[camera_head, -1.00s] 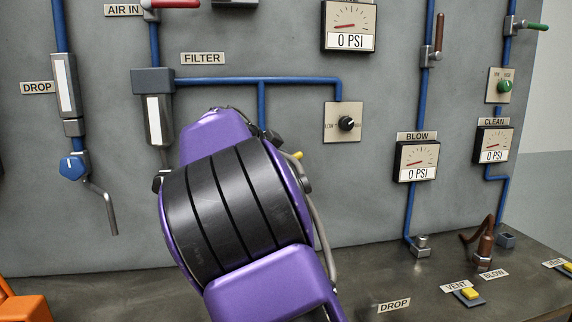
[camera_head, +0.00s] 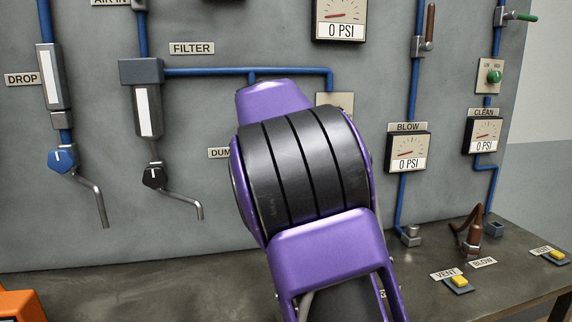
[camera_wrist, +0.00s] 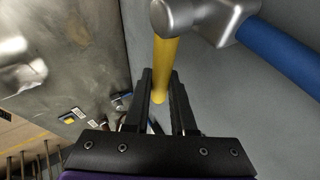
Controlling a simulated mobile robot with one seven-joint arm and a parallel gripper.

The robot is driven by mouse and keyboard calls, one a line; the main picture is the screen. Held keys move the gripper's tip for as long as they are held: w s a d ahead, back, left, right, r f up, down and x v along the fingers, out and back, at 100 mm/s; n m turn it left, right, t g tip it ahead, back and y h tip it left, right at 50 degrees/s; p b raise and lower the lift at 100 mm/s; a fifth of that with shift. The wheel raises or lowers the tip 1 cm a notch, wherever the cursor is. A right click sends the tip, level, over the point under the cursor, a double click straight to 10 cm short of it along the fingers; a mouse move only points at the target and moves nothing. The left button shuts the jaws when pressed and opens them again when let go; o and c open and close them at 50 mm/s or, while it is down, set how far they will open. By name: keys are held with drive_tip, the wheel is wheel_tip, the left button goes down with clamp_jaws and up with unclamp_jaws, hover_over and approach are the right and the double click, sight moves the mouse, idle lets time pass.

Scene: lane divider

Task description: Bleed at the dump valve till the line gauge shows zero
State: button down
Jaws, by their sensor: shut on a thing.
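My gripper (camera_wrist: 160,88) is shut on the yellow handle (camera_wrist: 166,62) in the wrist view. The handle hangs from a silver valve body (camera_wrist: 195,15) joined to a blue pipe (camera_wrist: 285,55). In the head view my purple and black arm hides the handle, the valve and my gripper.
The blow gauge (camera_head: 408,153) and the clean gauge (camera_head: 483,135) read 0 PSI. The filter bowl (camera_head: 147,110) and blue drain knob (camera_head: 62,161) are left of my arm. Yellow vent buttons (camera_head: 459,282) sit on the bench (camera_head: 410,262). An orange object (camera_head: 20,304) is at lower left.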

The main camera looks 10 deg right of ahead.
idle(0.3)
drive_tip(key=c, duration=0.8)
unclamp_jaws()
drive_tip(key=shift+o, duration=0.2)
drive_tip(key=p+v, duration=0.1)
drive_tip(key=v, duration=1.6)
drive_tip(key=shift+r+p, duration=0.2)
drive_tip(key=shift+p, duration=0.1)
drive_tip(key=shift+s, duration=0.1)
